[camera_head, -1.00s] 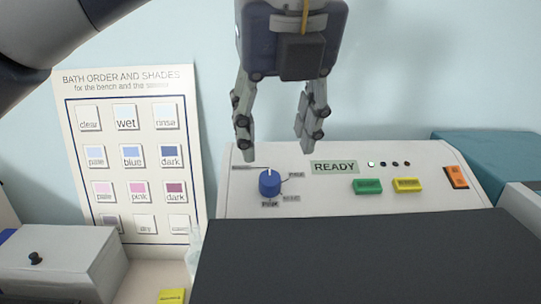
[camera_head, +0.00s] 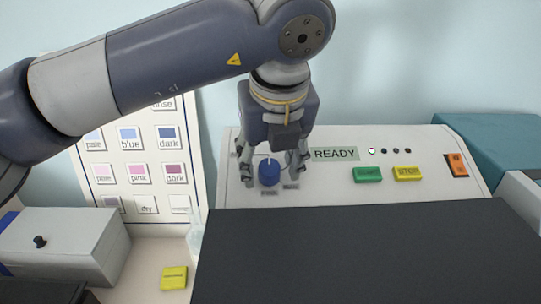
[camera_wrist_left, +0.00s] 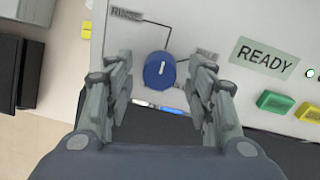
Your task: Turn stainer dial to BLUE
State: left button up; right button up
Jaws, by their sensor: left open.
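The stainer (camera_head: 330,190) is a pale machine with a sloped panel and a dark flat top in front. Its blue round dial (camera_head: 269,172) has a white pointer line, which points up, away from me, in the head view. The dial also shows in the left wrist view (camera_wrist_left: 159,72), with a RINSE label at upper left; other labels are partly hidden by the fingers. My left gripper (camera_head: 272,172) is open, its fingers on either side of the dial. I cannot tell whether they touch it. My right gripper is not in view.
A READY display (camera_head: 335,154), a green button (camera_head: 367,174), a yellow button (camera_head: 407,173) and an orange switch (camera_head: 456,165) are right of the dial. A shade chart (camera_head: 131,185) stands at left behind a grey box (camera_head: 62,245). A yellow block (camera_head: 174,278) lies on the bench.

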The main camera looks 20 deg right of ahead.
pick_arm(q)
jog(key=shift+s, duration=0.1)
jog(key=shift+c, duration=0.6)
jog(key=c, duration=0.9)
jog(key=shift+c, duration=0.2)
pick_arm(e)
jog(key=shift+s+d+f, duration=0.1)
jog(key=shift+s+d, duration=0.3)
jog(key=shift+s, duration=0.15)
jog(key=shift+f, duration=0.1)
